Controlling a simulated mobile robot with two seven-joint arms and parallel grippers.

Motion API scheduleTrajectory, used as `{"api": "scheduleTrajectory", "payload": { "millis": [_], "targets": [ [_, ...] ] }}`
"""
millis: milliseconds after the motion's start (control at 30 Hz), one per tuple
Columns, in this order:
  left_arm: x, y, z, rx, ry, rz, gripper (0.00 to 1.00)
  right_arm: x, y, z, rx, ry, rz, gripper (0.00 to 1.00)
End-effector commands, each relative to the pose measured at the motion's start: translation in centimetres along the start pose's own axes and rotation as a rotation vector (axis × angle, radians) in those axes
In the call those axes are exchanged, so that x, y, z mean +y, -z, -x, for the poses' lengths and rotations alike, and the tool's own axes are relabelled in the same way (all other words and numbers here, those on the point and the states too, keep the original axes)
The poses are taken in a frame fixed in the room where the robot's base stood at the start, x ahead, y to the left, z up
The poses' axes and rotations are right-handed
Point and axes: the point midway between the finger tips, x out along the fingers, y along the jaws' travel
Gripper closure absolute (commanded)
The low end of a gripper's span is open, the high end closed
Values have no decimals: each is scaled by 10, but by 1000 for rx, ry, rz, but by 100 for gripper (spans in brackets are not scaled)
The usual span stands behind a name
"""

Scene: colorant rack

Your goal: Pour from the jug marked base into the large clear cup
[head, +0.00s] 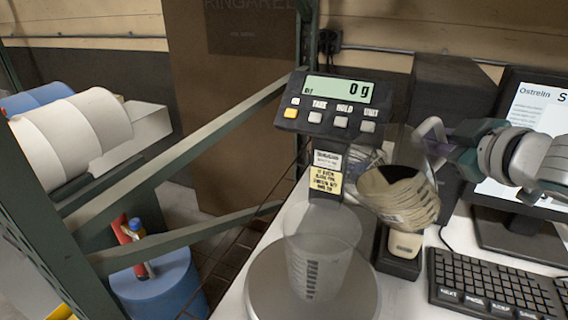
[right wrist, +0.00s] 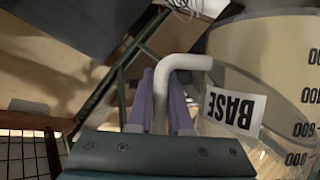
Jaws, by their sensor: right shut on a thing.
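The large clear cup (head: 318,250) stands upright on the round plate of a scale (head: 262,285) in the head view. It looks empty. The jug (head: 401,148) is clear and faint in the head view, right of the scale display. In the right wrist view the jug (right wrist: 275,60) shows a BASE label and graduations, upside down, with beige inside. My right gripper (head: 440,148) is shut on the white jug handle (right wrist: 160,85). The jug is up and to the right of the cup, apart from it. Its exact tilt is hard to tell. My left gripper is not in view.
The scale display (head: 337,90) reads 0 g on a post behind the cup. A beige ribbed object (head: 400,200) sits near a dark stand (head: 397,262) right of the cup. A keyboard (head: 490,285) and monitor (head: 535,100) are at right. A green rack frame (head: 185,140) stands left.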

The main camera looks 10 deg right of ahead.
Motion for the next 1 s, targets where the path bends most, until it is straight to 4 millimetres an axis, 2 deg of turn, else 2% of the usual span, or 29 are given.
{"api": "scheduleTrajectory", "payload": {
  "millis": [1000],
  "targets": [
    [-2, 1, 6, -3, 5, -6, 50, 6, 18, 7, 0, -51, 120, 100]
  ]
}}
